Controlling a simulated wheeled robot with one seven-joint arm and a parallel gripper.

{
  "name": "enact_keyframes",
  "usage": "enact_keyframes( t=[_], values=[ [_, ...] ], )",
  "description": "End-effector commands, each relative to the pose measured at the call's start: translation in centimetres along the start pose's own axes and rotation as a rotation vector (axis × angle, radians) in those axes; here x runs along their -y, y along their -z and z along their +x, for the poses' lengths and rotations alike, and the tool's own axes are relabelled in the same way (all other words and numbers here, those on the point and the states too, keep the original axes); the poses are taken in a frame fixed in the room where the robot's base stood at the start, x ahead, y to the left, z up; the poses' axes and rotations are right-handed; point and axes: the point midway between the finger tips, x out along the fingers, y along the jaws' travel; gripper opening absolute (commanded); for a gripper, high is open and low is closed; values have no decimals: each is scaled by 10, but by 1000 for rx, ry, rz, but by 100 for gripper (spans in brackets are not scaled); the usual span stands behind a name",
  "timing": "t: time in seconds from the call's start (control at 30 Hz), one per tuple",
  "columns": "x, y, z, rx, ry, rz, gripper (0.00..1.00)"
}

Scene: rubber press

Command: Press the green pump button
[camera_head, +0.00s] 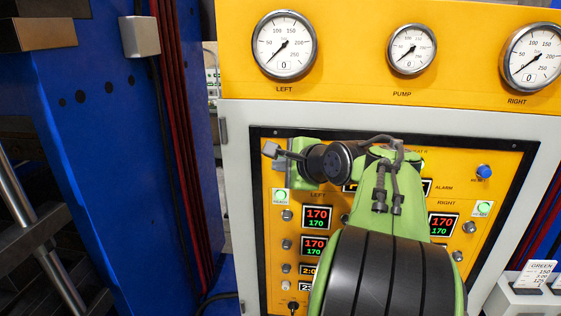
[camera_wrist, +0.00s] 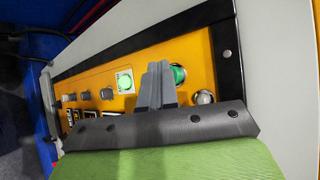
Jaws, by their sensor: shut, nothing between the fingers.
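The green round button (camera_wrist: 179,75) shows in the wrist view, just right of my fingertips and partly hidden behind them. My gripper (camera_wrist: 160,66) is shut and empty, with its two grey fingers side by side and pointing at the yellow panel. I cannot tell whether the fingertips touch the button or the panel. In the head view my green and black arm covers the middle of the panel (camera_head: 509,166), and the button and fingertips are hidden behind my wrist near its upper left corner.
A lit green READY lamp (camera_wrist: 125,81) is left of my fingers in the wrist view; a silver knob (camera_wrist: 204,97) is to their right. In the head view, a blue button (camera_head: 484,171) is at right, gauges (camera_head: 285,45) above, and a blue machine column (camera_head: 110,150) at left.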

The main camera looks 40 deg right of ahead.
Motion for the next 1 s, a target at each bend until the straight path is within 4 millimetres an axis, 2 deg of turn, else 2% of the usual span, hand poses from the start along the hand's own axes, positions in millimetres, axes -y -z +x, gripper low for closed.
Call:
enact_keyframes(
  t=[1.0],
  values=[
    [4, 5, 6, -3, 1, 1, 0]
  ],
)
